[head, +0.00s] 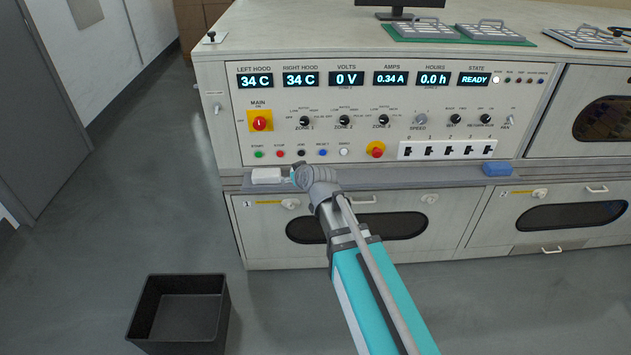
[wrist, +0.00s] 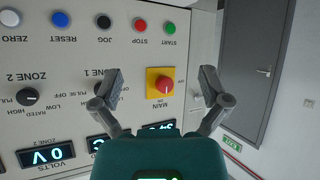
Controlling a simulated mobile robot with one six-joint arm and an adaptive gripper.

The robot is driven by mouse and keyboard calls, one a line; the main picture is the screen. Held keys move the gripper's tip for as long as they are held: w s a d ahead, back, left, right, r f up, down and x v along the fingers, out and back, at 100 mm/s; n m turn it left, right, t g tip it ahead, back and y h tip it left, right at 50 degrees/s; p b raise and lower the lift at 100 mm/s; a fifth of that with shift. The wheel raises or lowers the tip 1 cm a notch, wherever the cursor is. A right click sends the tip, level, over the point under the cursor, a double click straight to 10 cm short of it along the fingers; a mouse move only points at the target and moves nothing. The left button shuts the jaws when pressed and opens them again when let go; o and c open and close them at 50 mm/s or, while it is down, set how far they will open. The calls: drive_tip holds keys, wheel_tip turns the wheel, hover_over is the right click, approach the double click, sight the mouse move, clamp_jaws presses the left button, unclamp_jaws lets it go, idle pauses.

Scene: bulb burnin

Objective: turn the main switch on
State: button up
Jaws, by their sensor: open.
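The main switch (head: 260,123) is a red rotary knob on a yellow square plate at the upper left of the control panel, under the word MAIN. In the wrist view the switch (wrist: 165,86) shows upside down, between and beyond the two fingers. My gripper (wrist: 160,74) is open and empty, with a grey finger on either side of the yellow plate in the picture. It looks apart from the knob. In the head view my wrist is below the switch and slightly right, and the fingers cannot be made out. The exact knob position is too small to read.
The zone 1 knob (head: 304,121) is right of the switch. A row of push buttons, including green START (head: 258,154), lies below it, with a red emergency knob (head: 375,150) further right. A narrow ledge (head: 400,178) runs under the panel. A black bin (head: 180,312) stands on the floor.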

drive_tip(key=s+d+m+g+h+p, duration=0.1)
drive_tip(key=s+d+g+p, duration=0.2)
drive_tip(key=s+d, duration=0.3)
drive_tip(key=shift+s+m+g+h+p, duration=0.3)
drive_tip(key=shift+g+h+p, duration=0.1)
drive_tip(key=shift+p, duration=0.4)
drive_tip(key=shift+w, duration=0.1)
drive_tip(key=shift+r, duration=0.1)
drive_tip(key=s+d+r+m+g+h+p, duration=0.2)
drive_tip(key=s+d+r+m+g+p, duration=0.2)
drive_tip(key=s+d+p, duration=0.5)
drive_tip(key=s+d+r+g, duration=0.1)
drive_tip(key=s+g, duration=0.1)
drive_tip(key=s, duration=0.4)
drive_tip(key=shift+d+g+h, duration=0.4)
idle(0.3)
